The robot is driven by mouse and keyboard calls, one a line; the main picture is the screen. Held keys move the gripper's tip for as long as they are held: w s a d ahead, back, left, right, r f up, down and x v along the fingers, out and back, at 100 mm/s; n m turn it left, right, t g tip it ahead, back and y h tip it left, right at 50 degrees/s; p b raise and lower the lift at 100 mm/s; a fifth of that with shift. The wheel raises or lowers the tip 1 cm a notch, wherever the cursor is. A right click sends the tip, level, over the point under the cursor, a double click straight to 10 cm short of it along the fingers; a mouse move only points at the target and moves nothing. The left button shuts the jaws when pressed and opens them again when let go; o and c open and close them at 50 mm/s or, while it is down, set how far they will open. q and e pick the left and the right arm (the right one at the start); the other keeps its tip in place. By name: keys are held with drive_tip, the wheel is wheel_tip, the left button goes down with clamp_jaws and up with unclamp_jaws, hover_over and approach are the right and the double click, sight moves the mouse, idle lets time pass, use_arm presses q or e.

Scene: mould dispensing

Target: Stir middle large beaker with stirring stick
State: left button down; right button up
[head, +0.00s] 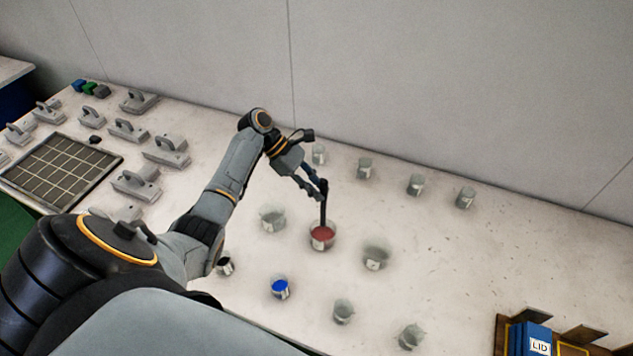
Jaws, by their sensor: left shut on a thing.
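The middle large beaker (322,238) stands on the table and holds red contents. A dark, thin stirring stick (323,212) stands nearly upright with its lower end inside this beaker. My left gripper (321,188) is above the beaker, shut on the upper part of the stick. The stick's tip is hidden in the red contents. One large clear beaker (272,219) stands to the left and another (375,257) to the right. My right gripper is not in view.
Several small clear beakers (415,185) stand in a row behind. In front are a beaker with blue contents (280,288), a dark one (224,266) and clear ones (343,311). Grey handled tools (128,130) and a gridded tray (58,172) lie left. A blue box marked LID (530,340) is front right.

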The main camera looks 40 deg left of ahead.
sight(325, 181)
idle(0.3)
use_arm(q)
drive_tip(key=shift+r, duration=3)
